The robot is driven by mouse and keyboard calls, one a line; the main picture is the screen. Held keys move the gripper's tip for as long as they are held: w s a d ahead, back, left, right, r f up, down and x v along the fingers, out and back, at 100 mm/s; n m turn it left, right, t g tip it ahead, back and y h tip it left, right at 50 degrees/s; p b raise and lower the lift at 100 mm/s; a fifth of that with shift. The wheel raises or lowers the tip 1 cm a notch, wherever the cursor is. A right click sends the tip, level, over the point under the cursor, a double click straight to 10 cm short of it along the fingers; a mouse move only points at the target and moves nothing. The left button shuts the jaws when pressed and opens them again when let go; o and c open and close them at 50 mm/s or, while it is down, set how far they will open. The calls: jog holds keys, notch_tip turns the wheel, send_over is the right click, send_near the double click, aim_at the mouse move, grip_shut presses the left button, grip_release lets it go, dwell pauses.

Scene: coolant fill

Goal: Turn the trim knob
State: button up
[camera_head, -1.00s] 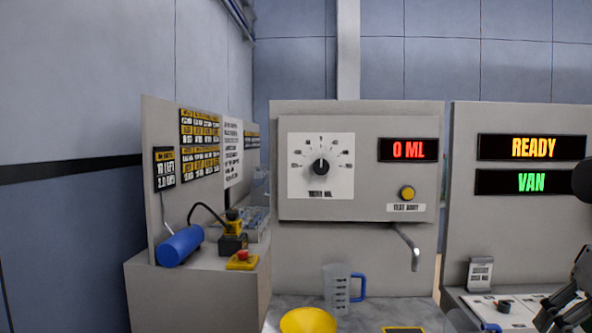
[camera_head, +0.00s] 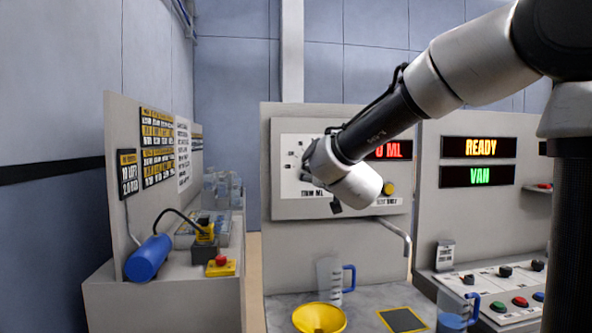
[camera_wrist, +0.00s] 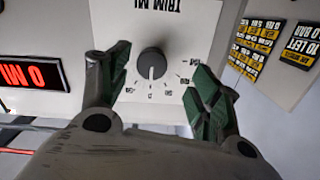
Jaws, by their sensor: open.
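The trim knob (camera_wrist: 152,64) is a round black knob with a pale pointer mark on a white dial plate (camera_wrist: 180,22), which appears upside down in the wrist view. My gripper (camera_wrist: 158,82) is open, with one green-padded finger to each side of the knob and visible gaps between. The wrist view does not show how far the fingertips are from the panel. In the head view the dial plate (camera_head: 290,172) is partly covered by my arm, and the knob is hidden behind it. The display (camera_head: 394,149) beside the dial shows red "ML" text, partly covered.
A yellow button (camera_head: 388,188) sits right of the dial, above a spout (camera_head: 397,234). A measuring jug (camera_head: 330,280) and yellow funnel (camera_head: 319,318) stand below. A blue cylinder (camera_head: 148,258) and red button (camera_head: 221,261) are at left. Signs (camera_head: 478,147) at right read READY and VAN.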

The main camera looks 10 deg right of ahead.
jog(key=shift+h, duration=0.3)
jog(key=w, duration=0.5)
jog(key=w+r, duration=0.1)
jog(key=w, duration=0.1)
jog(key=shift+w+d, duration=0.4)
jog(key=c, duration=1)
